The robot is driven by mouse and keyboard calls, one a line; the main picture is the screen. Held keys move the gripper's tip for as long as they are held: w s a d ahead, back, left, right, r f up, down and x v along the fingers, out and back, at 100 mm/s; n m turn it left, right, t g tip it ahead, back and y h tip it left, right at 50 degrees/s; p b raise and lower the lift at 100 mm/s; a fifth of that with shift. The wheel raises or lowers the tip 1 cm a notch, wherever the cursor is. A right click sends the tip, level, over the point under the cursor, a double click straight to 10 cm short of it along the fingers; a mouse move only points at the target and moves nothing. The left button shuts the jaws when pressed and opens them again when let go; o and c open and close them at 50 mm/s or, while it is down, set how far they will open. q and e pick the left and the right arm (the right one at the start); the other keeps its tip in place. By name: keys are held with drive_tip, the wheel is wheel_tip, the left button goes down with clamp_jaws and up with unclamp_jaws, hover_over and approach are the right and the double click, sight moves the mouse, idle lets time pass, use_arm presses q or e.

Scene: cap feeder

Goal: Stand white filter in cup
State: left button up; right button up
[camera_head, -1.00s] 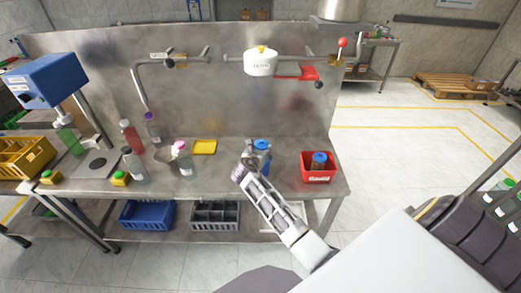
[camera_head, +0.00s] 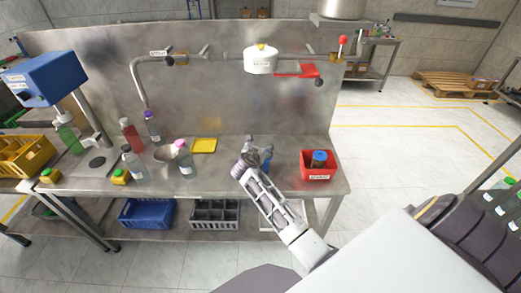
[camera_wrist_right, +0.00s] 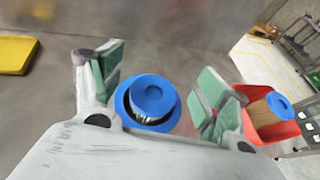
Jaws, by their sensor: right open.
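The white filter (camera_wrist_right: 143,118) has a round blue top and shows a strip of white side in the right wrist view. It looks upright, its lower part inside a wider blue rim that I take for the cup (camera_wrist_right: 121,107). How deep it sits is hidden. My right gripper (camera_wrist_right: 161,85) is open, with its green-padded fingers on either side of the filter and a gap on both sides. In the head view the right gripper (camera_head: 259,150) is over the bench's right half and hides most of the filter; some blue (camera_head: 266,165) shows beside it. My left gripper is out of view.
A red bin (camera_head: 319,174) holding a brown, blue-topped cylinder (camera_head: 318,159) stands close to the right. A yellow tray (camera_head: 204,146), a metal bowl (camera_head: 164,154) and several bottles stand to the left. The bench's right edge lies just beyond the bin.

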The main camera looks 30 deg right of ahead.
drive_tip(key=v, duration=1.2)
drive_tip(key=shift+f, duration=0.1)
idle(0.6)
